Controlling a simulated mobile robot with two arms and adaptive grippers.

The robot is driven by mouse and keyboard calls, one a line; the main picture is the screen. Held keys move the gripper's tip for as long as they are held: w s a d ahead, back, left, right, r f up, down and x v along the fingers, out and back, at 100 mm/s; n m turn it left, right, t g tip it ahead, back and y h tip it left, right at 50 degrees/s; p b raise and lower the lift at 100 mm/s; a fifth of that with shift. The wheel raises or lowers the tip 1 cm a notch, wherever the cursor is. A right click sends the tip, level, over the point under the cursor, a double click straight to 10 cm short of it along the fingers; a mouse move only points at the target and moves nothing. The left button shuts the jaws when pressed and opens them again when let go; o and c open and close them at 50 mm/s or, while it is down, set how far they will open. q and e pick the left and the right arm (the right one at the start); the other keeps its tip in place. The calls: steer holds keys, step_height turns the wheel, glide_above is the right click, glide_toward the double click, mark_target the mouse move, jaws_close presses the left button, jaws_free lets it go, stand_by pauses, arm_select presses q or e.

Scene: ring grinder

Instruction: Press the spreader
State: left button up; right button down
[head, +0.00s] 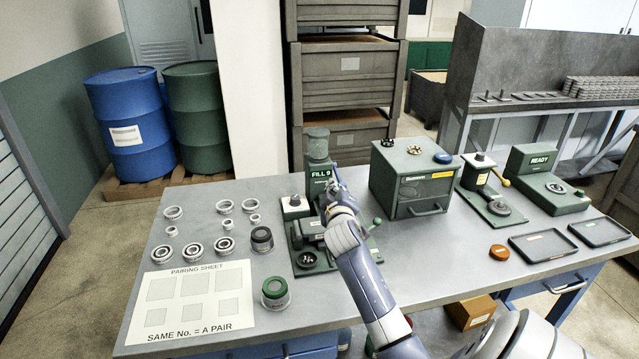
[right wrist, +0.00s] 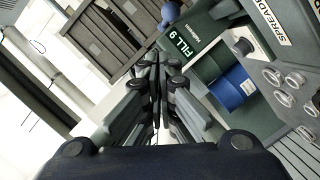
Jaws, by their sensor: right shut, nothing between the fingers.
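The green ring-grinder station (head: 315,170), with a FILL 9 display, stands at the middle of the table. In the right wrist view the FILL 9 panel (right wrist: 185,45) shows beside the fingers, and a panel lettered SPREADER (right wrist: 268,22), partly cut off, is at the upper right. A blue cylinder (right wrist: 232,88) sits in a recess between them. My right gripper (head: 333,182) reaches in front of the station just below the display. Its fingers (right wrist: 155,75) are shut with nothing between them; I cannot tell whether they touch anything. My arm hides part of the station. My left gripper is out of view.
A green box (head: 412,180) with a handle stands right of the station. A lever with a green knob (head: 376,222) is close to my arm. Two trays lie at right.

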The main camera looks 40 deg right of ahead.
steer(key=s+d+f+m, duration=0.1)
steer(key=f+m, duration=0.1)
steer(key=f, duration=0.1)
steer(key=s+d+f+m+y, duration=0.1)
steer(key=d+f, duration=0.1)
steer(key=f, duration=0.1)
steer(key=s+d+f+m+y, duration=0.1)
steer(key=d+f+m, duration=0.1)
steer(key=f, duration=0.1)
steer(key=shift+s+d+m+t+b, duration=0.1)
steer(key=shift+d+m+t+b, duration=0.05)
steer(key=shift+m+t+b, duration=0.2)
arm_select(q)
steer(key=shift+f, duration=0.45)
arm_select(e)
steer(key=shift+s+d+f+m, duration=0.15)
steer(key=shift+f+m, duration=0.3)
steer(key=shift+f, duration=0.3)
steer(key=shift+f, duration=0.15)
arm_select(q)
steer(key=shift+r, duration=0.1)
